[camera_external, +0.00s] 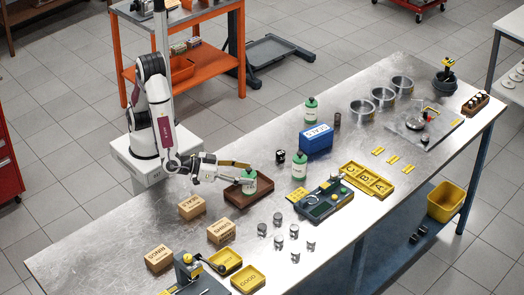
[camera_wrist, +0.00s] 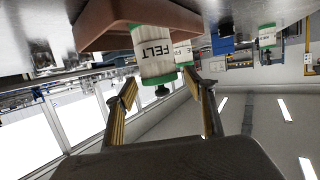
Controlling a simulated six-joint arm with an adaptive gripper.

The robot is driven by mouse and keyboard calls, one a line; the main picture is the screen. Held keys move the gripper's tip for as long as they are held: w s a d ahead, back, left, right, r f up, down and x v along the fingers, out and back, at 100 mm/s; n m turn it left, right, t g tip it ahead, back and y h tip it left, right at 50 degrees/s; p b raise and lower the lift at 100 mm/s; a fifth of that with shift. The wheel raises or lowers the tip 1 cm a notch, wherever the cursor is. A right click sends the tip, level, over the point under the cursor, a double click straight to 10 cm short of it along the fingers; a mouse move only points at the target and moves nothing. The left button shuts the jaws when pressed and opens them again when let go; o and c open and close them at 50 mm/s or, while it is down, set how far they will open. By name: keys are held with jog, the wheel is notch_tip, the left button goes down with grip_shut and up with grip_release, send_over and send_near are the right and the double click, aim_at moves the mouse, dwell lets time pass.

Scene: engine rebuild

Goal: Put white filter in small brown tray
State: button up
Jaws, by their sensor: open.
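The white filter (camera_external: 249,184), with green ends and the word FELT on its side, stands upright in the small brown tray (camera_external: 236,202). In the wrist view, which is upside down, the filter (camera_wrist: 154,58) rises from the brown tray (camera_wrist: 100,22). My gripper (camera_external: 243,174) is open at the filter's upper part. In the wrist view my gripper (camera_wrist: 160,87) has one finger on each side of the filter's top end, with gaps showing. I cannot tell whether either finger touches it.
Two similar green-and-white containers stand to the right, one near (camera_external: 299,170) and one farther (camera_external: 311,110). A blue box (camera_external: 317,140), a black jar (camera_external: 280,156) and a green-grey fixture (camera_external: 322,203) are nearby. Cardboard boxes (camera_external: 192,207) and several metal cylinders (camera_external: 278,219) lie in front.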

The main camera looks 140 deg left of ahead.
jog(key=v, duration=1)
jog(key=shift+d+r, duration=0.1)
dwell(0.6)
jog(key=w+d+r+m+t+h, duration=0.2)
jog(key=w+d+r+t+h, duration=0.1)
jog(key=w+d+r+h, duration=0.35)
jog(key=s+d+r+m+h, duration=0.4)
jog(key=s+d+m+h, duration=0.15)
jog(key=h, duration=0.25)
jog(key=s+a+m+g+y, duration=0.1)
jog(key=s+a+g, duration=0.2)
jog(key=s, duration=0.8)
jog(key=s+a+f+m+g+y, duration=0.1)
jog(key=s+a+m+g, duration=0.1)
jog(key=s+a, duration=0.5)
jog(key=s+g, duration=0.1)
jog(key=s, duration=0.3)
jog(key=shift+a+f+y, duration=0.15)
jog(key=shift+f+y, duration=0.15)
jog(key=shift+y, duration=0.05)
